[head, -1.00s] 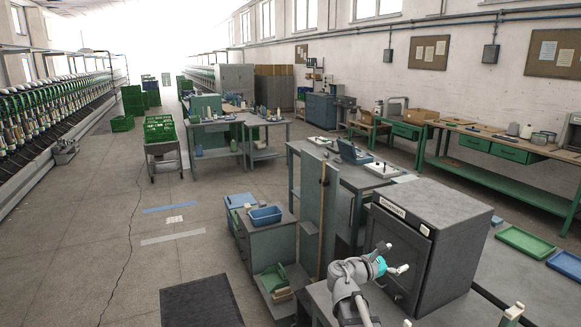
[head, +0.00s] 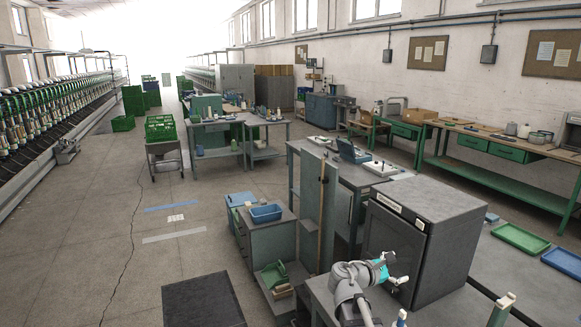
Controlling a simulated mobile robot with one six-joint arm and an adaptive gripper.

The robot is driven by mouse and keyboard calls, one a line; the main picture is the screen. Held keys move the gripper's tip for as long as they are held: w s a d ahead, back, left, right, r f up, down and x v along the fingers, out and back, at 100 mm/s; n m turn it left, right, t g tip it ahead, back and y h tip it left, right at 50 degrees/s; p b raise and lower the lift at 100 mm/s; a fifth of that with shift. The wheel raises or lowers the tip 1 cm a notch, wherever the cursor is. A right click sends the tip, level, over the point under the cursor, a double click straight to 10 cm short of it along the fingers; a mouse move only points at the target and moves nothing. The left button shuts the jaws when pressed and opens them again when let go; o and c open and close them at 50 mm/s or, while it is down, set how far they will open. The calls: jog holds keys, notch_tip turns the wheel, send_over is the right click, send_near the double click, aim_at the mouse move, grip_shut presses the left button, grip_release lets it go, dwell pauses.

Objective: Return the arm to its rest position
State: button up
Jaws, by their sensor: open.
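My arm rises from the bottom of the head view, bent over the grey bench, with its turquoise wrist band toward the right. My gripper (head: 399,282) is at its end, small in the picture and close to the lower front of the dark grey cabinet (head: 416,240). Its jaws are open and I see nothing between them. I cannot tell whether it touches the cabinet door.
The dark cabinet stands close to the arm's right. A green tray (head: 521,238) and a blue tray (head: 566,262) lie on the bench to the right. A blue bin (head: 266,213) sits on a grey cart to the left. Open floor lies further left.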

jog(key=s+a+f+m+g+y, duration=0.3)
jog(key=s+a+f+m+y, duration=0.35)
jog(key=f+m+y, duration=0.2)
jog(key=s+a+f+m+g+y, duration=0.3)
jog(key=s+a+f+m+y, duration=0.2)
jog(key=a+f+m+y, duration=0.3)
jog(key=s+d+f+h+b, duration=0.1)
jog(key=s+f+h+b, duration=0.15)
jog(key=f+b, duration=3.15)
notch_tip(320, 180, up, 25)
jog(key=y+p, duration=0.1)
jog(key=p, duration=2.4)
jog(key=shift+s+d+m, duration=0.15)
jog(key=shift+s+m, duration=0.2)
jog(key=shift+s, duration=0.05)
jog(key=shift+r, duration=0.1)
